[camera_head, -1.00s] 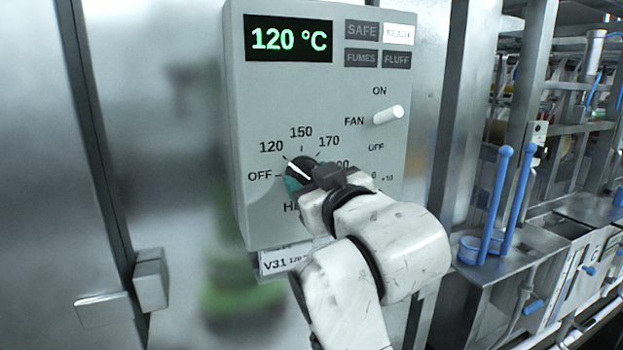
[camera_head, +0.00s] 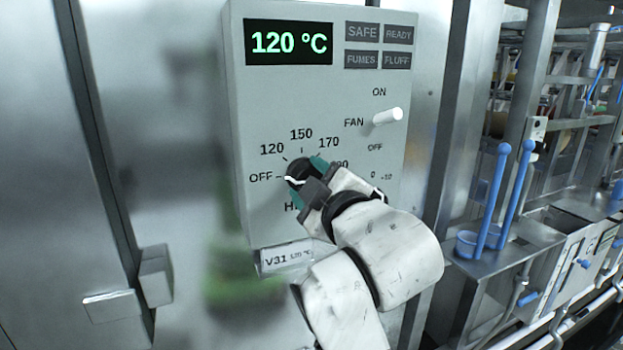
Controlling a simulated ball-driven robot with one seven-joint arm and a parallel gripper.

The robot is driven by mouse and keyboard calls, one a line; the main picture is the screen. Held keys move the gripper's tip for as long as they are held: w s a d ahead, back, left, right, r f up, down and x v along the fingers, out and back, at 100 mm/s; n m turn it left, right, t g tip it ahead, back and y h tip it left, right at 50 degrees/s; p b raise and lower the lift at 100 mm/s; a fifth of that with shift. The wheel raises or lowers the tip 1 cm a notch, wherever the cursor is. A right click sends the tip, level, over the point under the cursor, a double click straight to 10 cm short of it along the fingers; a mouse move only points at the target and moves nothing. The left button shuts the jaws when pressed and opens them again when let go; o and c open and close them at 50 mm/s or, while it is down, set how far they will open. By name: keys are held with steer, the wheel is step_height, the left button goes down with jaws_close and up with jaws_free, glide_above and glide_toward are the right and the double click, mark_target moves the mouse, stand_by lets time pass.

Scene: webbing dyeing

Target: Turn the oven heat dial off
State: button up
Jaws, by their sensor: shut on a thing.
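The heat dial (camera_head: 297,170) is a black round knob with a white pointer line, low on the grey oven control box (camera_head: 262,110). Its pointer now lies almost level, towards the OFF mark on the left. My gripper (camera_head: 308,182) is shut on the dial, with teal fingertips on its upper right and lower left sides. The gripper hides part of the scale on the right and most of the label below. The green display (camera_head: 289,42) reads 120 °C. The SAFE, READY, FUMES and FLUFF lamps all look dark.
A white fan lever (camera_head: 387,116) sticks out at the upper right of the box, between ON and OFF. A V31 label (camera_head: 286,257) is under the box. A metal door latch (camera_head: 154,276) is at lower left. Blue handles (camera_head: 513,195) stand on a machine at right.

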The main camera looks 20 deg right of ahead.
stand_by(0.4)
steer(key=o, duration=1)
steer(key=shift+o, duration=0.2)
steer(key=s, duration=1)
steer(key=shift+s, duration=0.35)
